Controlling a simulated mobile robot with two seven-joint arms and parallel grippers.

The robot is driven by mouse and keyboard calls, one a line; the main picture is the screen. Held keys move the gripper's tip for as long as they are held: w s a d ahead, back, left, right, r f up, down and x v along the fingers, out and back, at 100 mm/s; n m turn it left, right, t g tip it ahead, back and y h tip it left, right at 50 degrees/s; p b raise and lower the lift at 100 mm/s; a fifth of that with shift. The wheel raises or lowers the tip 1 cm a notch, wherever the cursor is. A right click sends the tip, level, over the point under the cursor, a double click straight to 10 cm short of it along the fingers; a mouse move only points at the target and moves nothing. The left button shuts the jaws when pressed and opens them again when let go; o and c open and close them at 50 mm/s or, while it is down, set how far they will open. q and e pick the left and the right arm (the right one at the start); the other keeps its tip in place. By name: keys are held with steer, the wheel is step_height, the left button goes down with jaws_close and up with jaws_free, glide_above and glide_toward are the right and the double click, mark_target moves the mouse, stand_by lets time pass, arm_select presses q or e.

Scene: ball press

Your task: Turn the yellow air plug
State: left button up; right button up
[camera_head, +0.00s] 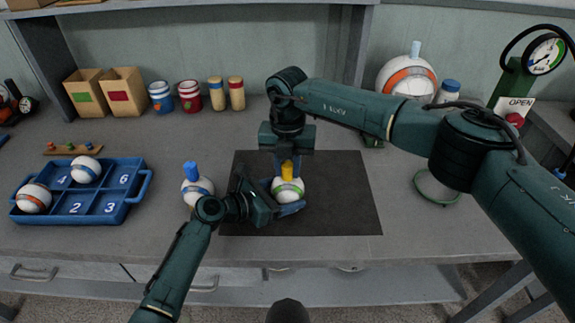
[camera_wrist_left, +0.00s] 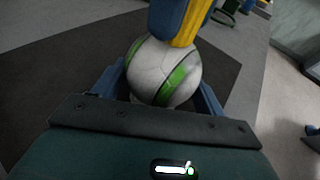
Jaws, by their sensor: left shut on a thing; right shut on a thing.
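The yellow air plug (camera_head: 287,170) stands upright on top of a white ball with a green band (camera_head: 289,190). The ball is on the dark mat (camera_head: 345,205). My left gripper (camera_head: 290,205) comes in from the left, low, and is shut on the ball. In the left wrist view the ball (camera_wrist_left: 150,70) sits between its blue fingers. My right gripper (camera_head: 287,158) points straight down from above and is shut on the yellow plug. In the left wrist view the plug (camera_wrist_left: 188,25) shows beside a blue finger of the right gripper, which hides part of it.
A ball with a blue plug (camera_head: 191,170) stands left of the mat, close to my left arm. A blue numbered tray (camera_head: 122,206) holds two balls at the far left. Boxes and cans line the back. A gauge (camera_head: 546,54) stands back right. The mat's right part is clear.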

mark_target(288, 164)
arm_select(q)
steer(key=shift+s+f, duration=0.15)
steer(key=shift+f, duration=0.2)
arm_select(e)
steer(key=o, duration=0.5)
steer(key=shift+w+r, duration=0.1)
steer(key=shift+r, duration=0.05)
arm_select(q)
steer(key=shift+r, duration=0.25)
arm_select(e)
steer(key=o, duration=0.5)
arm_select(q)
steer(key=shift+r, duration=0.1)
arm_select(e)
step_height(288, 164, up, 12)
arm_select(q)
steer(key=o, duration=0.9)
steer(key=shift+o, duration=0.2)
